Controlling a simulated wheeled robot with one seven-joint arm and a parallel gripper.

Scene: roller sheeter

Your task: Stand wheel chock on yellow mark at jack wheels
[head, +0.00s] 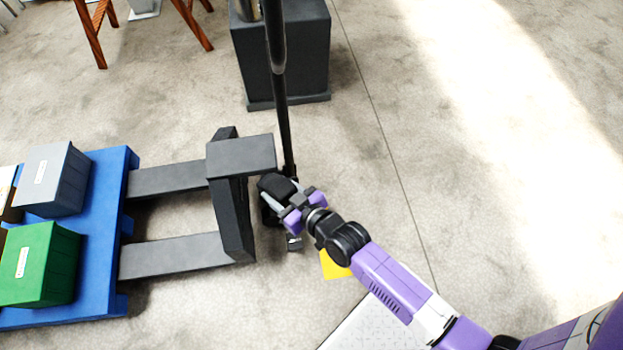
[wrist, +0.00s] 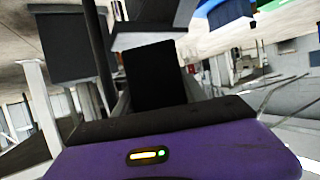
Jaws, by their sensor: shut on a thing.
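My gripper (head: 283,195) is shut on a black wheel chock (head: 275,186), held in front of the pallet jack's upright end. In the wrist view the chock (wrist: 155,78) is a dark block beyond the purple gripper body. The yellow mark (head: 333,266) lies on the floor, below and right of the gripper in the head view, partly covered by my arm. The pallet jack (head: 232,205) is dark grey, with a tall black handle (head: 281,110). Its wheels are mostly hidden behind the gripper and chock. The gap between chock and floor cannot be judged.
A blue pallet (head: 100,200) with a grey bin (head: 52,178) and a green bin (head: 40,264) stands left, by the jack's forks. A dark box-shaped base (head: 282,55) stands behind. A white panel (head: 375,325) lies below my arm. Floor to the right is clear.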

